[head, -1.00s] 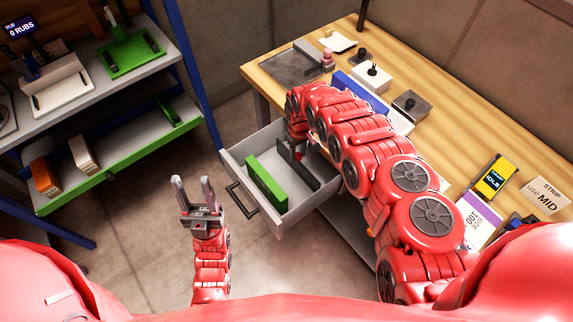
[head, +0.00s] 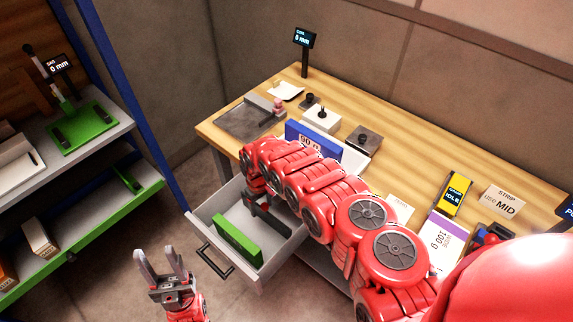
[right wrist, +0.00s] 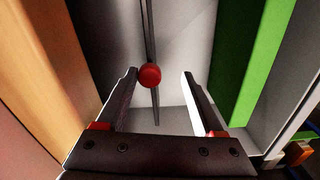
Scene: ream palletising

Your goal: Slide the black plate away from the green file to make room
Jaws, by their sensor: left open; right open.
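The drawer (head: 258,275) is pulled out below the workbench. In it the green file (head: 238,240) stands on edge, and the black plate (head: 277,222) stands to its right with a gap between. My right gripper (head: 264,200) reaches down into the drawer at the plate, partly hidden by my arm. In the right wrist view its open fingers (right wrist: 162,95) lie on either side of the thin plate (right wrist: 155,105) and its red knob (right wrist: 150,76). The green file (right wrist: 238,60) is to the right, outside the fingers. My left gripper (head: 163,258) is open and empty, left of the drawer.
The workbench (head: 400,130) above holds a blue box (head: 303,134), a grey metal block (head: 363,141) and a yellow device (head: 455,195). A shelf rack with a green-edged lower shelf (head: 90,235) stands at the left.

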